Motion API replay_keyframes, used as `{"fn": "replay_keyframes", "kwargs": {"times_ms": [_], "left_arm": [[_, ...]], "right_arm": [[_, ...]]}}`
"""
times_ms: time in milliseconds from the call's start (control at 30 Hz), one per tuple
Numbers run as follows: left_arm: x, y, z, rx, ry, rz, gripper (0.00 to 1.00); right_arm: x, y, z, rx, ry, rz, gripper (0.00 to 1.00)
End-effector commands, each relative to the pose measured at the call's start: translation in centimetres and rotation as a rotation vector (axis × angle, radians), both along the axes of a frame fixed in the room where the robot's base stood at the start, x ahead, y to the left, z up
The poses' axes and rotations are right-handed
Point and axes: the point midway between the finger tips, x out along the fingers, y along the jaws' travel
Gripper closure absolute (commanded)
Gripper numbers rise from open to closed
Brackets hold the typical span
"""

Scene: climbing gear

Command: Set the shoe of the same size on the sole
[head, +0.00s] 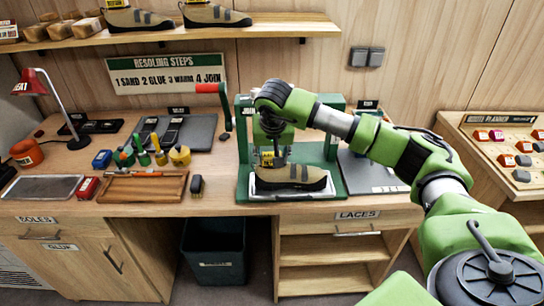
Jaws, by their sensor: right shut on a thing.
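A tan and dark shoe (291,178) is at the green press (334,172) on the workbench, low over its white-edged base plate. My right gripper (273,160) points down from above and is shut on the upper part of this shoe. I cannot tell whether the shoe touches what is under it, and no separate sole can be made out there. Two similar shoes, one at the left (138,18) and one at the right (216,15), stand on the wall shelf with yellow tags; their sizes are too small to read. My left gripper is not in view.
A wooden tray (143,201), a brush (196,184), small pots and a red lamp (38,84) occupy the bench's left side. The press's red-handled lever (211,88) stands left of my right gripper. A dark bin (213,262) is below the bench.

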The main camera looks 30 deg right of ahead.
Motion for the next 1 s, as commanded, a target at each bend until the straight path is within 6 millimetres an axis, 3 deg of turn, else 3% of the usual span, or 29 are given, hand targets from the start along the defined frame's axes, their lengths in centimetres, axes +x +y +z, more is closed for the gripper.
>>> {"fn": "replay_keyframes", "kwargs": {"times_ms": [400, 433, 500, 833, 1000], "left_arm": [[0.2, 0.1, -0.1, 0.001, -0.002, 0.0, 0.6], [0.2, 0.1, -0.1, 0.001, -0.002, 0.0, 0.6], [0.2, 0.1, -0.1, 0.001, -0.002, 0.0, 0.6], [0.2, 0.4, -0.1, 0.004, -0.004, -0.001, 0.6], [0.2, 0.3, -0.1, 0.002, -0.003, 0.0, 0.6]], "right_arm": [[0.1, 0.0, 0.0, 0.0, -0.003, -0.001, 0.83], [0.1, 0.0, 0.0, 0.0, -0.003, -0.001, 0.52], [0.1, 0.0, 0.0, 0.0, -0.003, -0.001, 0.38], [-0.1, 0.0, -0.1, 0.0, 0.002, 0.0, 0.38], [-0.4, 0.3, 1.4, 0.001, -0.003, 0.0, 0.38]]}}
